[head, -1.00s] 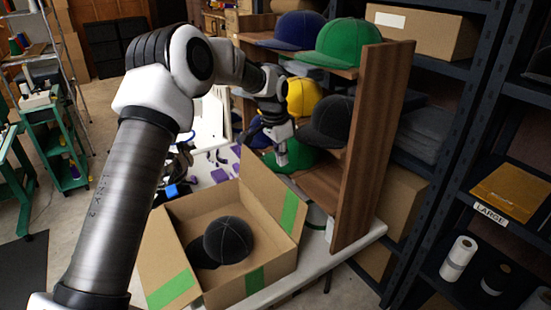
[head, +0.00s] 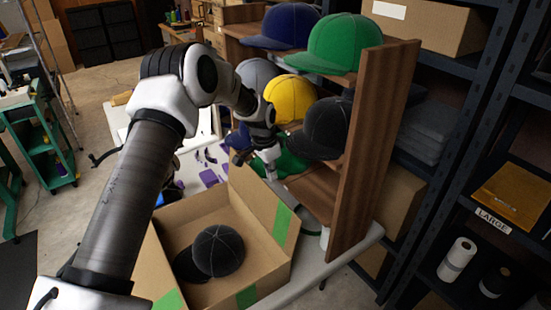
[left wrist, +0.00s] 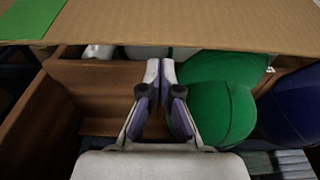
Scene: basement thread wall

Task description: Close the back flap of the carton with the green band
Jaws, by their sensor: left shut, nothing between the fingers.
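The open carton (head: 170,222) has green tape pieces and holds a black cap (head: 218,251). Its back flap (head: 258,200) stands up, with a green band (head: 282,222) near its right end. My left gripper (head: 270,175) points down just behind the flap's top edge, on the shelf side. In the left wrist view, the cardboard flap (left wrist: 180,28) crosses the top, its green band (left wrist: 30,18) at the left. The left fingertips (left wrist: 160,70) are together and empty, close to the flap's edge; contact cannot be told. My right gripper is out of view.
A wooden cap shelf (head: 365,150) stands right behind the flap, with a green cap (head: 285,164) low beside my gripper, which also shows in the wrist view (left wrist: 215,100). Yellow (head: 291,99) and black (head: 322,128) caps sit above. A dark metal rack (head: 440,190) is at the right.

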